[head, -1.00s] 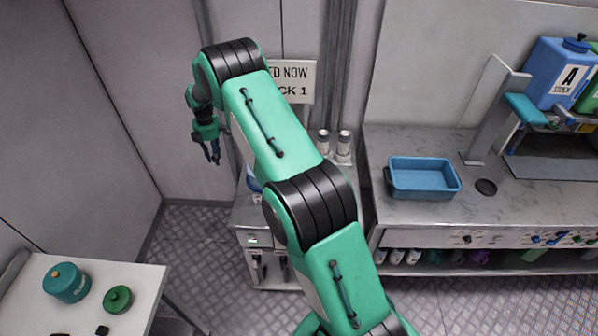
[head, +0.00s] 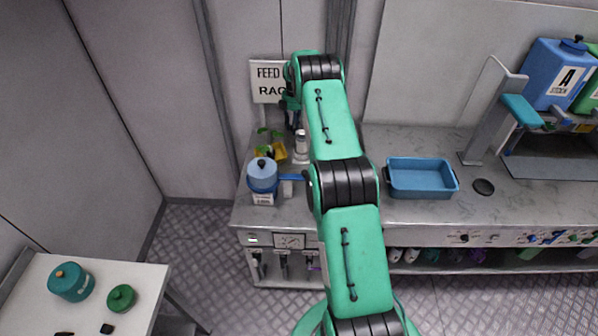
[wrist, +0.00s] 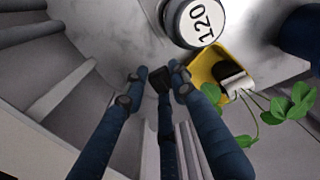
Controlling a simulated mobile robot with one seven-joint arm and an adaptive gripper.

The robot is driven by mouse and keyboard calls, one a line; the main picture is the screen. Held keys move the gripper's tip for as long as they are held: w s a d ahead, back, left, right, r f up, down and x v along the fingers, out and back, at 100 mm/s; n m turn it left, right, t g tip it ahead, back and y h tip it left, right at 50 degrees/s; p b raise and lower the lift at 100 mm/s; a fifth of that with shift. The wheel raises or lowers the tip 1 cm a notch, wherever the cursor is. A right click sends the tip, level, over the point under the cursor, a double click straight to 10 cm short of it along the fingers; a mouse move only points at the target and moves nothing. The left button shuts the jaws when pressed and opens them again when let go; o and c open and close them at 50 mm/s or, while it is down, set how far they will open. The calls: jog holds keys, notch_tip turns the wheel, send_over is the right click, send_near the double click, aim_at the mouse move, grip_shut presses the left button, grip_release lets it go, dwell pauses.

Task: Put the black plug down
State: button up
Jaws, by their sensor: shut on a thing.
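In the wrist view, the slim dark-blue fingers of my gripper (wrist: 158,70) are shut on a small black piece, which looks like the black plug (wrist: 161,82). It sits between the fingertips, over or near the grey marbled counter (wrist: 120,25). I cannot tell whether it touches the surface. In the head view my gripper (head: 292,112) is mostly behind my arm, at the back left of the counter, and the plug is hidden there.
Near the fingertips are a pale canister marked 120 (wrist: 192,22) and a yellow planter (wrist: 207,72) with leaves. A blue kettle-like pot (head: 262,176) stands at the counter's left front. A blue tray (head: 422,194) and a black disc (head: 483,187) lie to the right.

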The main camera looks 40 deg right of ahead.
jog(key=s+d+m, duration=0.1)
jog(key=s+d, duration=0.2)
jog(key=d, duration=0.4)
jog(key=shift+s+f, duration=0.15)
jog(key=shift+s, duration=0.05)
jog(key=b, duration=0.5)
jog(key=shift+f, duration=0.3)
jog(key=b, duration=0.3)
jog(key=shift+n, duration=0.3)
jog(key=shift+r+b, duration=0.3)
jog(key=shift+b, duration=0.5)
jog(key=shift+f, duration=0.15)
jog(key=shift+f+b, duration=0.65)
jog(key=shift+f, duration=2.35)
jog(key=shift+f, duration=0.1)
jog(key=shift+f+b, duration=0.35)
jog(key=shift+f, duration=1.4)
